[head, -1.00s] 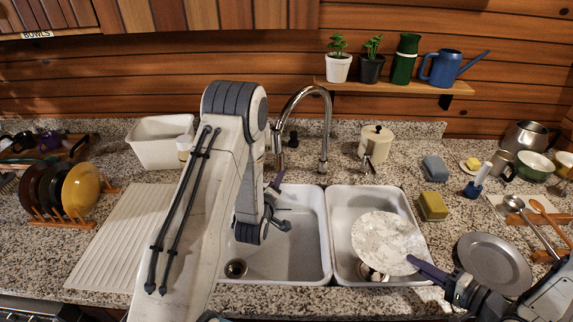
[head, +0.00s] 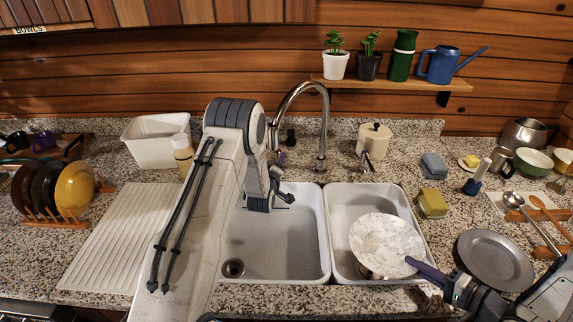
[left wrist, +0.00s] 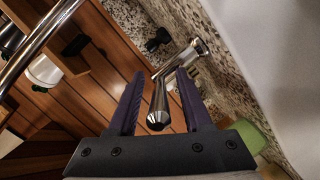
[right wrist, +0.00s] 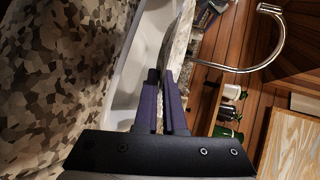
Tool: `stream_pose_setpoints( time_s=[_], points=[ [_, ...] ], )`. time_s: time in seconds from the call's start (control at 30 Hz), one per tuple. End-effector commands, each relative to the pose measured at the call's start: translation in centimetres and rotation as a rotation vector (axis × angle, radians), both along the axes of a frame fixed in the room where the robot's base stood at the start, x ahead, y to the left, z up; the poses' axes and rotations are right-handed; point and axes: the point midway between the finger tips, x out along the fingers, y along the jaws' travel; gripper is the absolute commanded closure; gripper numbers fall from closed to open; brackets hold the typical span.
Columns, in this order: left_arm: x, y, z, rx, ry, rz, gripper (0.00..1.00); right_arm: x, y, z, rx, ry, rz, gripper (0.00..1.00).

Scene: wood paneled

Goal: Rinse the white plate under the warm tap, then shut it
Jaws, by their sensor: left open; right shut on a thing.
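The white plate (head: 385,243), blotched with faint grey-brown marks, is held over the right basin (head: 347,205). My right gripper (head: 412,264) is shut on its right front edge; the plate shows as a thin edge in the right wrist view (right wrist: 172,42). I see no water stream. My left gripper (head: 284,178) is open beside the tap's left side. In the left wrist view, a metal tap lever (left wrist: 158,118) lies between its open fingers, with visible gaps.
The left basin (head: 285,255) is empty. A grey plate (head: 495,260) lies right of the sink, near my right arm. A dish rack (head: 60,220) is at left.

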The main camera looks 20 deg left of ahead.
Motion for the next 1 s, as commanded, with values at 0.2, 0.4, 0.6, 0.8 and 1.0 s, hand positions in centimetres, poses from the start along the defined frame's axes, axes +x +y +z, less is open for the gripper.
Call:
stream_pose_setpoints(
  time_s=[0.2, 0.4, 0.6, 0.8, 1.0],
  points=[
    [0.04, 0.02, 0.01, 0.0, 0.0, 0.0, 0.5, 0.02, 0.01, 0.1, 0.002, -0.002, 0.0, 1.0],
    [0.02, 0.01, 0.01, 0.0, 0.001, 0.001, 1.0, 0.02, 0.01, 0.1, 0.001, -0.002, 0.0, 1.0],
    [0.01, 0.02, 0.01, 0.0, 0.001, 0.001, 1.0, 0.03, 0.02, 0.1, 0.001, -0.002, 0.0, 1.0],
    [0.0, 0.02, 0.0, 0.0, 0.001, 0.001, 1.0, 0.03, 0.02, 0.1, 0.002, -0.002, 0.0, 1.0],
    [-0.01, 0.03, 0.0, 0.0, 0.002, 0.001, 1.0, 0.03, 0.02, 0.1, 0.001, -0.002, 0.0, 1.0]
  ],
)
